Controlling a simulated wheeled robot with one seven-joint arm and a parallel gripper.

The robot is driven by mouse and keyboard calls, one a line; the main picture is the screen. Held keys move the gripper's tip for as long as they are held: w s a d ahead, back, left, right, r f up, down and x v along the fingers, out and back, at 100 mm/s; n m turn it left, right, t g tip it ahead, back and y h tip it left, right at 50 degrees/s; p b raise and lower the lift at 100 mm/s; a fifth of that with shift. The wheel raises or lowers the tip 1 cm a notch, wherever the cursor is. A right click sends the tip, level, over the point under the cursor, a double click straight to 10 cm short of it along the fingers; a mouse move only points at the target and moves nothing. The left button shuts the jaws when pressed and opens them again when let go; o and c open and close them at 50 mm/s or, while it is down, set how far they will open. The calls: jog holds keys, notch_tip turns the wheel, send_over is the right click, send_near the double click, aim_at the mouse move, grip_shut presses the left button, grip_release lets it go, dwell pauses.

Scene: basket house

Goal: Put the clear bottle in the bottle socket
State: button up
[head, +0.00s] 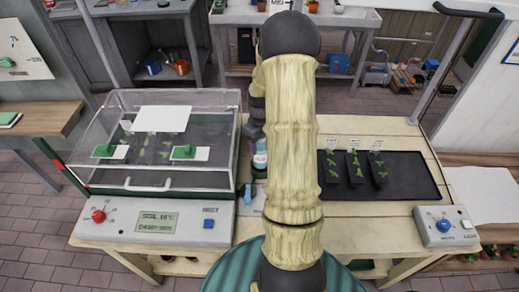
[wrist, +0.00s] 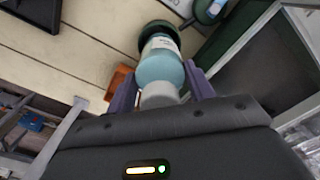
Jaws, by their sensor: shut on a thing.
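The clear bottle (wrist: 161,66), pale blue inside with a white label and a greyish cap, is between the purple fingers of my gripper (wrist: 160,74) in the wrist view. My gripper is shut on it, with the cap nearest the camera. The bottle's far end lines up with a round dark green holder (wrist: 154,27), which looks like the socket. I cannot tell whether the bottle is inside it or just above it.
A clear-lidded propagator box (head: 150,186) stands close on the left of the bench. A black tray (head: 410,180) with seedlings lies to the right. A second bottle (wrist: 209,9) is near the holder, and an orange object (wrist: 119,80) lies left of the gripper.

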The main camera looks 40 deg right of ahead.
jog(key=shift+f, duration=1.55)
jog(key=shift+f, duration=0.15)
jog(key=o, duration=1.5)
notch_tip(320, 180, up, 12)
jog(key=shift+r+b, duration=0.2)
jog(key=shift+b, duration=0.55)
